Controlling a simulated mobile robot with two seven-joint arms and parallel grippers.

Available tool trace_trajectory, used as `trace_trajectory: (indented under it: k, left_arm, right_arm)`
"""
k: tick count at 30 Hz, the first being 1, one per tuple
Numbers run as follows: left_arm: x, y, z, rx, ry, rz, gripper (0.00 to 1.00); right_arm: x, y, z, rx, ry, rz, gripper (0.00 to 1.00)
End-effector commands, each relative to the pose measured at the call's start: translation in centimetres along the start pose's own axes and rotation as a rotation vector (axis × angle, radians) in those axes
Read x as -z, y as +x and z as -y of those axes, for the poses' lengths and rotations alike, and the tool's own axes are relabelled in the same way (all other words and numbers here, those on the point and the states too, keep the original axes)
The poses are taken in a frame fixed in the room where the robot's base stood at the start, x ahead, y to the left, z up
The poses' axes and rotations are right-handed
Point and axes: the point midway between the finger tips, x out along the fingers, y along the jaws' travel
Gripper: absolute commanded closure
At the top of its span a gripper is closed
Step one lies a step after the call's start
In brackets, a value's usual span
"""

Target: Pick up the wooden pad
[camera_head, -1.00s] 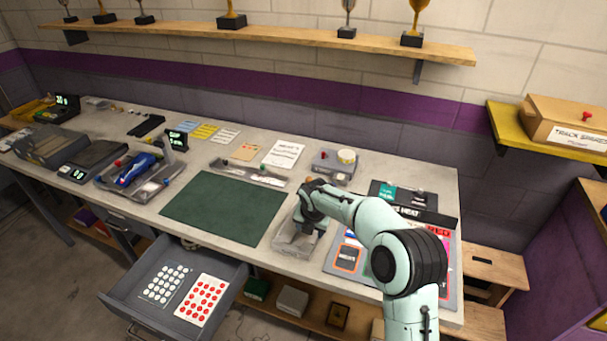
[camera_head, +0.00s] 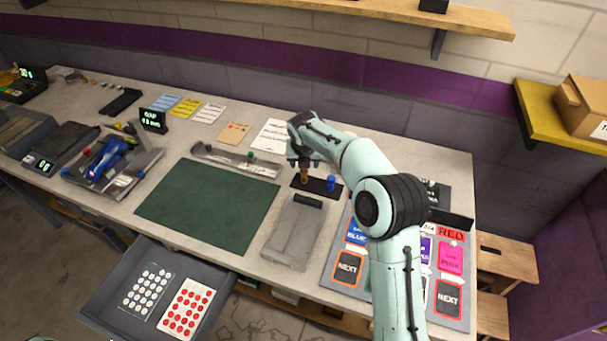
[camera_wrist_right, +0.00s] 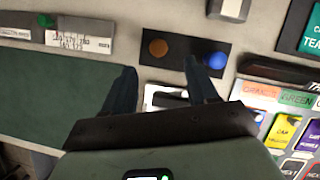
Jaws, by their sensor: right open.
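The wooden pad seems to be the small brown round-topped piece (camera_head: 304,176) on a black mat (camera_head: 316,187). In the right wrist view the brown piece (camera_wrist_right: 158,48) lies just beyond the fingertips, slightly left of centre. A blue piece (camera_head: 331,183) stands to its right on the same mat, also in the wrist view (camera_wrist_right: 217,60). My right gripper (camera_head: 304,160) is over the brown piece in the head view. The wrist view shows its fingers (camera_wrist_right: 160,67) apart with nothing between them. My left gripper is not in view.
A grey tray (camera_head: 288,242) lies just in front of the black mat. A green cutting mat (camera_head: 205,205) lies to the left. A board of coloured cards (camera_head: 350,262) is to the right. A drawer (camera_head: 105,300) stands open in front. A wooden shelf (camera_head: 400,10) runs above.

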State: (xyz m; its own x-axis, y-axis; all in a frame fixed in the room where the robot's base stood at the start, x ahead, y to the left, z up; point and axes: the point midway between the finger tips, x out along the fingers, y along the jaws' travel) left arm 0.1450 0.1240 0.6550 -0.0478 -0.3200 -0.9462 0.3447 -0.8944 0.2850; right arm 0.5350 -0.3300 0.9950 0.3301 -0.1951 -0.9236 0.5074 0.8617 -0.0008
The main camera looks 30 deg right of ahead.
Motion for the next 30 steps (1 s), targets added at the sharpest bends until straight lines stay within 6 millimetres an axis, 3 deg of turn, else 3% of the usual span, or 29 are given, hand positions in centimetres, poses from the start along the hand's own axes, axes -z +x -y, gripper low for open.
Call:
trace_trajectory:
  k: [6,13,21,30]
  left_arm:
    - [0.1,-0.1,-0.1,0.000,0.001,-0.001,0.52]
    - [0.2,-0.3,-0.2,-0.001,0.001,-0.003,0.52]
    - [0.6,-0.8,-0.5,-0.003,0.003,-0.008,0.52]
    - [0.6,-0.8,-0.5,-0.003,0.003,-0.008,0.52]
  right_arm:
    - [0.0,3.9,0.0,0.001,0.002,-0.001,0.42]
    - [-0.1,5.5,0.0,0.000,0.002,0.001,0.42]
    - [-0.2,9.3,-0.2,0.000,0.001,0.000,0.42]
    - [-0.2,10.0,-0.2,-0.001,0.002,0.001,0.42]
